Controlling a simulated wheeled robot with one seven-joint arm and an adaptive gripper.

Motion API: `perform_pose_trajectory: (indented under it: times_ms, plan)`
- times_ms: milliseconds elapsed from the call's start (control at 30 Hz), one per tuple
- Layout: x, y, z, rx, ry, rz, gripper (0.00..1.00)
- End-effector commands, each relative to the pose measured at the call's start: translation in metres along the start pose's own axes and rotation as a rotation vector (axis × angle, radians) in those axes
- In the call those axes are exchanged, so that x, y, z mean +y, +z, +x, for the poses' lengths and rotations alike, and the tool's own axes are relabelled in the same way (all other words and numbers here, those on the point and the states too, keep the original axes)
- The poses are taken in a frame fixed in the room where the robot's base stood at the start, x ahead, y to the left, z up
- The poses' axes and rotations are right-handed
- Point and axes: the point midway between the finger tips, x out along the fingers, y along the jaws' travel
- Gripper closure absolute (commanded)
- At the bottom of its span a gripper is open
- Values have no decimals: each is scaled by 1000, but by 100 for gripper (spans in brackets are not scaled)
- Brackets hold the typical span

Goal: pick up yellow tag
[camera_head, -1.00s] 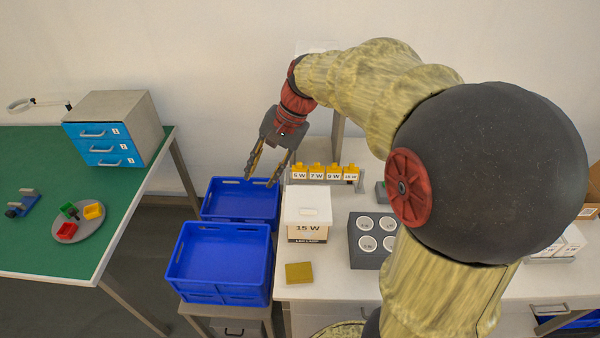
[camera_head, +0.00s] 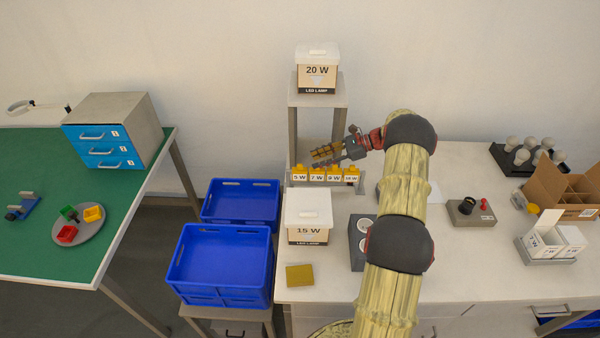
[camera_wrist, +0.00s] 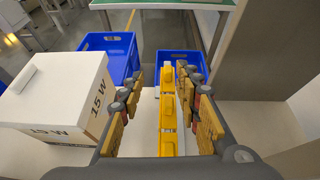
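A row of yellow tags (camera_head: 332,170) stands on a low rail at the shelf's foot; their white labels read 5 W, 7 W, 9 W and another I read as 10 W. In the wrist view the yellow tags (camera_wrist: 168,112) show in a line between my fingers. My gripper (camera_head: 314,159) is open and empty, lying nearly level just above or behind the row, fingers toward the left. It also shows open in the wrist view (camera_wrist: 160,82). Another small yellow piece (camera_head: 93,212) lies on the grey plate on the green table.
A white-lidded 15 W box (camera_head: 308,222) stands in front of the row, and a 20 W box (camera_head: 316,75) sits on the shelf above. Blue crates (camera_head: 222,265) lie left. A grey socket block (camera_head: 358,255) is partly behind my arm.

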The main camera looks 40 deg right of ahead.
Motion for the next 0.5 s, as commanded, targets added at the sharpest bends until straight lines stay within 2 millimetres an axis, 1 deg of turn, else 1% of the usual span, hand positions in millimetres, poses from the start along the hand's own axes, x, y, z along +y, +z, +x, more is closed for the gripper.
perform_pose_trajectory:
  times_ms: [33,100,200,500]
  plan:
    - [-3,-9,-3,-15,-11,20,67]
    - [-5,-16,-6,-29,-20,38,67]
    - [-7,-22,-6,-40,-28,51,67]
    - [-9,-21,20,-41,-29,53,67]
